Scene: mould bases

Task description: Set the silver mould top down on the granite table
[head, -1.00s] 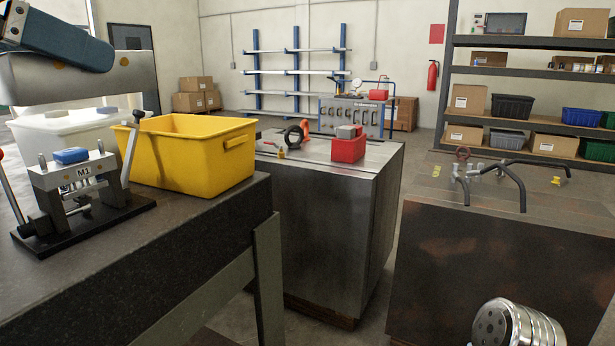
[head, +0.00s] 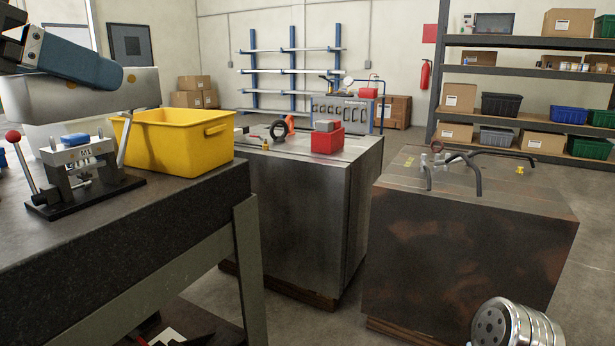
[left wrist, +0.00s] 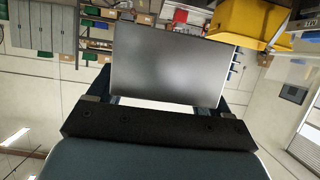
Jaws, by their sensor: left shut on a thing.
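The silver mould top (head: 105,92) is a broad smooth metal block at the upper left of the head view. It is held in the air by my left gripper (head: 75,64), whose blue body lies over it. In the left wrist view the mould top (left wrist: 168,72) is a flat grey plate between the dark fingers of the left gripper (left wrist: 165,98), shut on it. The granite table (head: 165,212) is the dark speckled one at the left, below the held block. Its left part is cut off by the frame. My right gripper is not seen.
A fixture marked M1 (head: 84,160), with a blue block on top and a red-knobbed lever, stands on the granite table. A yellow crate (head: 180,140) is behind it. A steel cabinet (head: 290,205) with a red box (head: 327,140) and a rust-brown block (head: 470,255) stand right.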

